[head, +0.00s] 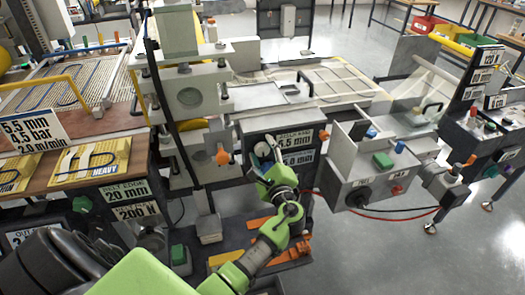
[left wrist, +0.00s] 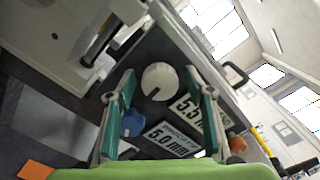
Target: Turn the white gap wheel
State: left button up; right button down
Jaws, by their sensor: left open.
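The white gap wheel (left wrist: 160,81) is a round knob with a dark notch, on a dark panel. In the left wrist view it shows between the two fingertips of my left gripper (left wrist: 160,75). The fingers are open, one on each side of the wheel, and I cannot tell whether they touch it. In the head view the left gripper (head: 266,155) is at the dark panel's front, and the wheel (head: 262,149) is partly hidden by it. My right gripper is not in view.
A sign reading 5.0 mm (left wrist: 171,141) and a blue knob (left wrist: 132,123) sit near the wheel. Orange knobs (head: 222,157) stick out beside the panel. A grey box with a green button (head: 382,160) stands to the right. Open floor (head: 400,255) lies at the lower right.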

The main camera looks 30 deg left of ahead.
pick_arm(q)
jog(key=v, duration=1.2)
jog(key=shift+f, duration=0.1)
